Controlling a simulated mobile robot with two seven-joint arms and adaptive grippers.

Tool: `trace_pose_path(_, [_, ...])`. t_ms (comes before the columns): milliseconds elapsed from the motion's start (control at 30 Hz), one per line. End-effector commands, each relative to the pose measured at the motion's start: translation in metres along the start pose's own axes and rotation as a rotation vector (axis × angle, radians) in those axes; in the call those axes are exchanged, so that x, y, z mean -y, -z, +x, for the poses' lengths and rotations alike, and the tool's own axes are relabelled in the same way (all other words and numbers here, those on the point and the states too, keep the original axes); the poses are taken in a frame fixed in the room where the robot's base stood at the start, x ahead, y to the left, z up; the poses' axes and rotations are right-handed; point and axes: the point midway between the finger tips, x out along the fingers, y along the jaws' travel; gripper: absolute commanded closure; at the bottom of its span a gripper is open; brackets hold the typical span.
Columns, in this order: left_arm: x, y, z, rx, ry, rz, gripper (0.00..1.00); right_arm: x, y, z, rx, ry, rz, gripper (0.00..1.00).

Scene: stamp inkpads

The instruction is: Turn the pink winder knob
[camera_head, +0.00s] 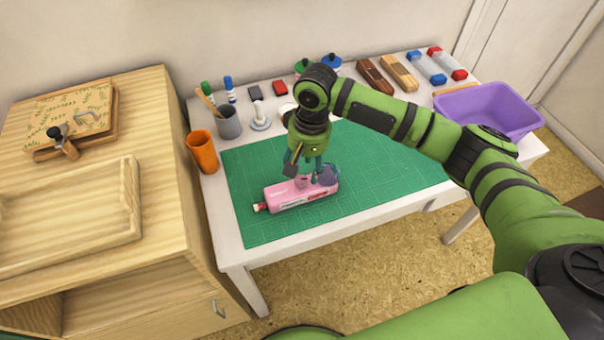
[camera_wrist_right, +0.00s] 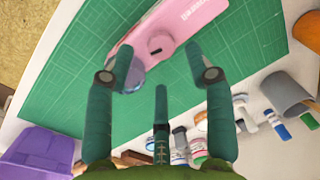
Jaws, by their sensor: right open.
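A pink boxy device (camera_head: 301,198) lies on the green cutting mat (camera_head: 390,165), with a red and cream end piece (camera_head: 260,207) at its left. In the right wrist view, a round pink knob (camera_wrist_right: 168,48) with a dark slot sits on the device's upper face. A translucent blue-grey round part (camera_wrist_right: 131,76) sticks out beside it. My right gripper (camera_head: 308,172) points down over the device. Its green fingers (camera_wrist_right: 160,60) are open, spread on either side of the knob, with nothing held. Whether any finger touches it cannot be told. My left gripper is out of view.
An orange cup (camera_head: 202,151) and a grey cup (camera_head: 229,123) stand at the mat's left. Ink pads, wooden blocks (camera_head: 399,72) and bottles line the back. A purple bin (camera_head: 492,108) is at the right. The mat's right half is clear beneath my arm.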

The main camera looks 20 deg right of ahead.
Motion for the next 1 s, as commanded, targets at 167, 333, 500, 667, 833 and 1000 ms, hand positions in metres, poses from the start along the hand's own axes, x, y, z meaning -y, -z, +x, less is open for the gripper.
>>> trace_pose_path(167, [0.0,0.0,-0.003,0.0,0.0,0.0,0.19,0.001,0.0,0.026,0.001,0.0,-0.002,0.46])
trace_pose_path(333, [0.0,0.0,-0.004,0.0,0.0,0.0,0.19,0.001,0.0,0.039,-0.001,0.001,-0.003,0.46])
trace_pose_path(500, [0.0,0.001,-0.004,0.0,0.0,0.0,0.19,0.001,0.0,0.042,-0.002,0.001,-0.003,0.46])
trace_pose_path(667, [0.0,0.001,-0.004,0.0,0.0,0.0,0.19,0.001,0.0,0.041,-0.002,0.001,-0.004,0.66])
trace_pose_path(833, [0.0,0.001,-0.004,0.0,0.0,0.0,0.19,0.001,0.0,0.041,-0.002,0.001,-0.004,1.0])
trace_pose_path(1000, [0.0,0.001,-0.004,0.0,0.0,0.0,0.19,0.001,0.0,0.041,-0.002,0.001,-0.006,1.0])
